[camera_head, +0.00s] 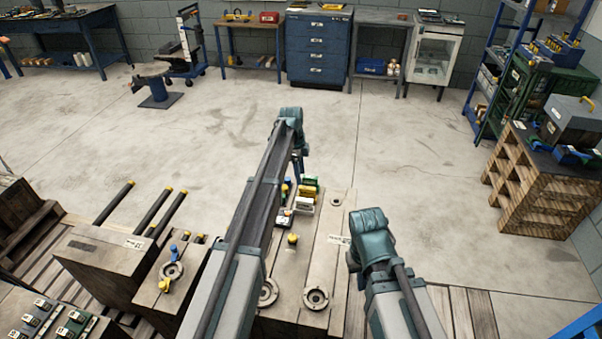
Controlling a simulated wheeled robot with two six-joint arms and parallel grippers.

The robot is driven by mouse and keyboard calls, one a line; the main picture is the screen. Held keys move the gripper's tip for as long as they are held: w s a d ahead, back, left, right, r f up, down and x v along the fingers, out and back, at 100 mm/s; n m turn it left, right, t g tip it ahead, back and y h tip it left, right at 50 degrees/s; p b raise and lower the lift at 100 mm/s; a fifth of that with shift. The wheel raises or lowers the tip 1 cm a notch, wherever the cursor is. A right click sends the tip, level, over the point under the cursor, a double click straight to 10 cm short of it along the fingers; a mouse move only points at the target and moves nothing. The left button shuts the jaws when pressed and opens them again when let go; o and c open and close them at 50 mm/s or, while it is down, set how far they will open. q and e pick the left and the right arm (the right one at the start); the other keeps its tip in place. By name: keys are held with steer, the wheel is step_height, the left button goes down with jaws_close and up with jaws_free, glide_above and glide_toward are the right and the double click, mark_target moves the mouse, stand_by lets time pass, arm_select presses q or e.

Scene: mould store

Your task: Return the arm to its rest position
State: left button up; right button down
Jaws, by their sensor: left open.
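My left arm (262,190) reaches forward from the bottom of the head view, over the wooden mould block. Its teal joint (290,117) is at the far end. My left gripper (297,178) hangs below that joint, small and partly hidden behind the arm, open, near the small coloured items on the block. I cannot make out anything between its fingers. My right arm (372,240) is bent at the lower right, with its teal joint beside the block's right edge. Its gripper does not show.
The wooden mould block (338,215) carries green, yellow and white small items (307,193) and round metal rings (316,297). A block with dark pins (110,265) stands left. A wooden crate stack (530,195) stands right.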

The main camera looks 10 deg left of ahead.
arm_select(q)
steer(key=s+d+n+y, duration=0.1)
steer(key=s+d+n, duration=0.3)
steer(key=s, duration=0.8)
steer(key=s+d+n, duration=0.4)
steer(key=s+n, duration=0.1)
steer(key=s, duration=0.8)
steer(key=s+d+n+y, duration=0.1)
steer(key=s+d+n, duration=0.3)
steer(key=s, duration=0.8)
steer(key=shift+s+n+y, duration=0.25)
steer(key=shift+n+y, duration=0.05)
steer(key=shift+n, duration=0.3)
